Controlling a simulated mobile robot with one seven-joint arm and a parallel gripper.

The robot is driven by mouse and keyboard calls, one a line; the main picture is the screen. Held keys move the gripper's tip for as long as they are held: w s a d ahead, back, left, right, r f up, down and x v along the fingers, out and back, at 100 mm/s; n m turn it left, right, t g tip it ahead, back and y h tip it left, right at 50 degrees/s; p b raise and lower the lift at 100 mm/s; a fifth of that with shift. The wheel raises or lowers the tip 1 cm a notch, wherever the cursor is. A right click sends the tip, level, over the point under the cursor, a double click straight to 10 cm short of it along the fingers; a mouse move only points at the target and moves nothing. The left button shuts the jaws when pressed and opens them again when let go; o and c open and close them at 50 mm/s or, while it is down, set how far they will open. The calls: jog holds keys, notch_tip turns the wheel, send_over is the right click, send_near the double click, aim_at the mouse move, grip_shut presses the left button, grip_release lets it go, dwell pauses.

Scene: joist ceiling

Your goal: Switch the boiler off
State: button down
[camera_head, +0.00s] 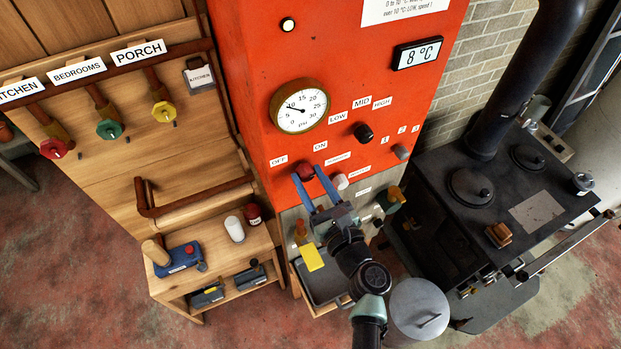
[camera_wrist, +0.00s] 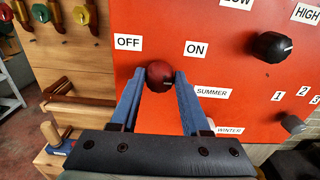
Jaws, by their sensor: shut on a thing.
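The orange boiler (camera_head: 250,60) fills the middle of the head view, and its panel (camera_wrist: 225,110) fills most of the wrist view. A round dark red knob (camera_wrist: 160,80) sits on it below the OFF label (camera_wrist: 127,42) and ON label (camera_wrist: 196,48). The knob also shows in the head view (camera_head: 304,171). My gripper (camera_wrist: 160,74) is shut on the red knob, one blue finger on each side. In the head view my gripper (camera_head: 308,174) reaches up to it from below. I cannot tell which way the knob's mark points.
A black knob (camera_wrist: 271,47) sits right of the red one, with a grey knob (camera_head: 401,151) further right. A pressure gauge (camera_head: 300,106) is above. A wooden bench (camera_head: 217,258) stands left and a black stove (camera_head: 470,230) right. Coloured valves hang on the wooden wall.

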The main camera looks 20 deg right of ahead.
jog(key=shift+f+n+b, duration=0.1)
jog(key=shift+n+b, duration=0.2)
jog(key=shift+b, duration=0.05)
jog(key=n+b, duration=0.2)
jog(key=n, duration=0.1)
jog(key=shift+a+f+b, duration=0.1)
jog(key=shift+f+b, duration=0.05)
jog(key=shift+b, duration=0.25)
jog(key=n+b, duration=0.4)
jog(key=n, duration=0.1)
jog(key=shift+n+b, duration=0.3)
jog(key=n+b, duration=0.4)
jog(key=shift+f, duration=0.1)
jog(key=n+b, duration=0.3)
jog(key=n, duration=0.1)
jog(key=shift+a, duration=0.1)
jog(key=shift+n, duration=0.4)
jog(key=shift+c, duration=1.9)
grip_release()
